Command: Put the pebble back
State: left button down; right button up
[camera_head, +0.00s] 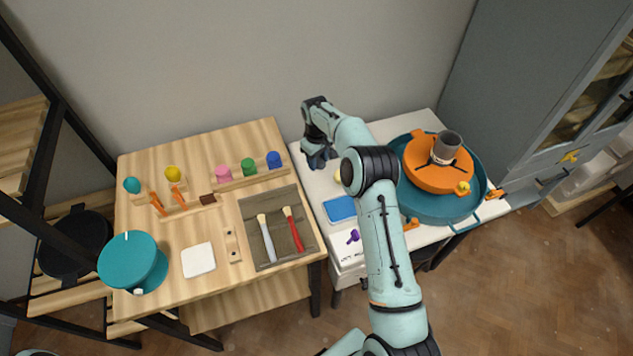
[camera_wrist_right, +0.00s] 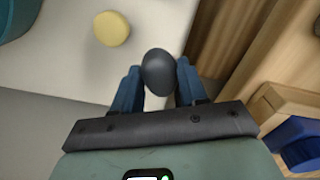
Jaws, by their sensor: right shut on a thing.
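The pebble (camera_wrist_right: 159,72) is dark grey, smooth and rounded in the right wrist view. My right gripper (camera_head: 318,160) is shut on it, with a blue finger on each side. In the head view this gripper is over the back left of the white table (camera_head: 420,122), close to the wooden table's edge. The pebble cannot be made out in the head view. A round yellow piece (camera_wrist_right: 111,29) lies on the white surface near the pebble, apart from it; it also shows beside my arm in the head view (camera_head: 337,177). My left gripper is not in view.
The wooden table (camera_head: 140,205) holds pink, green and blue pieces, a grey tray (camera_head: 249,215) with brushes, and a teal round container (camera_head: 130,262). A teal basin (camera_head: 481,190) with an orange disc (camera_head: 420,176) and grey cup stands right. A blue pad (camera_head: 340,209) lies beside my arm.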

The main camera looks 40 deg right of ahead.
send_over(317, 186)
notch_tip(317, 186, down, 8)
jog(key=shift+s+r, duration=0.1)
jog(key=shift+r, duration=0.05)
jog(key=shift+f, duration=2.15)
jog(key=shift+f, duration=0.15)
jog(key=o, duration=0.9)
jog(key=shift+o, duration=0.2)
jog(key=r, duration=1.2)
jog(key=shift+a+r, duration=0.15)
jog(key=shift+a, duration=0.15)
